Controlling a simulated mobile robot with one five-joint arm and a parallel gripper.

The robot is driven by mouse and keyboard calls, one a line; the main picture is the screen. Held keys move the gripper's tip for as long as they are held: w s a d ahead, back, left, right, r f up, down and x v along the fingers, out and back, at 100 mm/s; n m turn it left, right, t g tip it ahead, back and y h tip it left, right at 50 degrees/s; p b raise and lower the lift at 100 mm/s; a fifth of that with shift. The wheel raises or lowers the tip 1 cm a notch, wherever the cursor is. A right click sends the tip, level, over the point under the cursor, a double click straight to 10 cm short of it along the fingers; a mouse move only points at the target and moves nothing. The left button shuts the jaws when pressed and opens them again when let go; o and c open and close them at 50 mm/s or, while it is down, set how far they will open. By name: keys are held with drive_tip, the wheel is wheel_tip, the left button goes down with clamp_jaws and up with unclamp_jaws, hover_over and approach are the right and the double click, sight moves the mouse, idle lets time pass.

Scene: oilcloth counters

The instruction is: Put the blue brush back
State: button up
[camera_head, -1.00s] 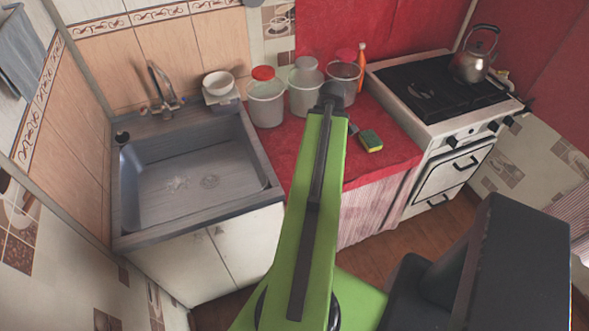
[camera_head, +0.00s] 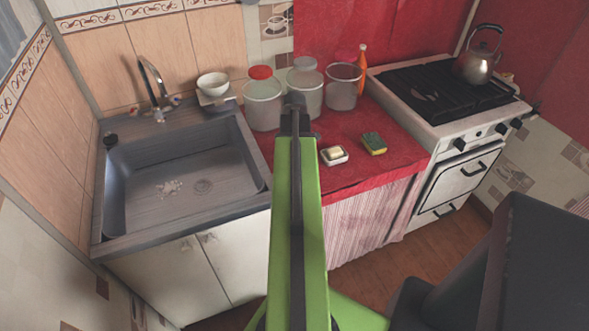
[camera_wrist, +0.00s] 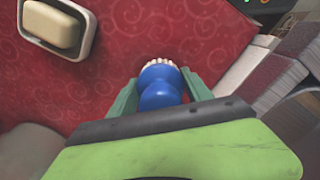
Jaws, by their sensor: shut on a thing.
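The blue brush (camera_wrist: 160,88), with pale bristles at its far end, sits between the two green fingers of my gripper (camera_wrist: 160,84) in the wrist view. The fingers are shut on it, over the red patterned cloth (camera_wrist: 110,65). How high it is above the cloth, I cannot tell. In the head view my gripper (camera_head: 296,102) is at the far end of my green arm, in front of the containers, and the brush is hidden there.
On the red counter stand a red-lidded container (camera_head: 262,108), a grey-lidded container (camera_head: 314,98), an open container (camera_head: 343,92) and an orange bottle (camera_head: 362,68). A soap dish (camera_head: 344,160) and sponge (camera_head: 374,144) lie right of my arm. The sink (camera_head: 112,195) is left, the stove (camera_head: 440,125) right.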

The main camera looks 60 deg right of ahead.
drive_tip(key=shift+f, duration=0.4)
drive_tip(key=o, duration=1.2)
wheel_tip(320, 180, up, 12)
drive_tip(key=p, duration=1.2)
drive_tip(key=shift+r+p, duration=0.25)
drive_tip(key=shift+p, duration=0.1)
drive_tip(key=shift+f, duration=0.1)
